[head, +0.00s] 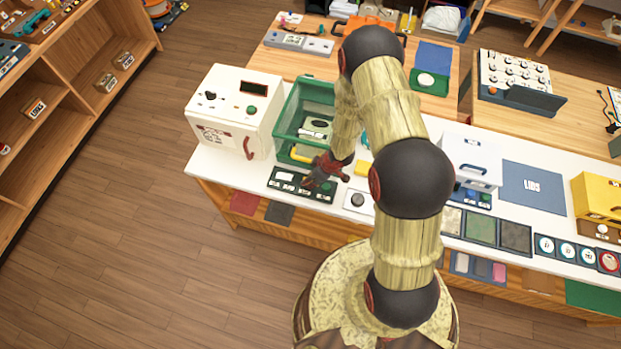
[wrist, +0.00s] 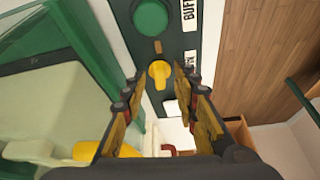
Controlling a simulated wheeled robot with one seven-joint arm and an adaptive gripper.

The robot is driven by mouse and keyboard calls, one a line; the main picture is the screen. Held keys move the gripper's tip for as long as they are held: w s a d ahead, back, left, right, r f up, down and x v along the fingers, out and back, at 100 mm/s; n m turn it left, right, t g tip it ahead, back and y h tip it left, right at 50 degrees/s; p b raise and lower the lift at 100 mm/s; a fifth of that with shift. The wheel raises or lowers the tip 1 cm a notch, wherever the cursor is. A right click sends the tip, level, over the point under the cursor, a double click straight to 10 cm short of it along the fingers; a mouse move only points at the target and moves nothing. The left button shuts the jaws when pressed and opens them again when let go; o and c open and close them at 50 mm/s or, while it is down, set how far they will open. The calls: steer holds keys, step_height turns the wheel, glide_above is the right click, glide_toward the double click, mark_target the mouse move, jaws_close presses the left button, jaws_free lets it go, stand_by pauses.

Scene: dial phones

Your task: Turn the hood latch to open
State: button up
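A yellow turn knob (wrist: 160,74) sits on a dark green panel (wrist: 178,95) in the wrist view. It may be the hood latch, but its label is partly hidden by my right finger. My gripper (wrist: 161,88) is open, with one finger to each side of the knob's line and nothing held. I cannot tell how far the fingertips are from the knob. In the head view my gripper (head: 325,172) is over the panel (head: 281,184) at the counter's front edge. The green bin or hood (head: 288,120) stands just behind it.
A white machine (head: 226,95) with a red handle (head: 248,148) stands left of the green bin. A round green button (wrist: 151,17) is beyond the knob on the panel. A white box (head: 470,158) is right of my arm. The floor at left is clear.

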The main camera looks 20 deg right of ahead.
steer(key=shift+c, duration=1.4)
jaws_close()
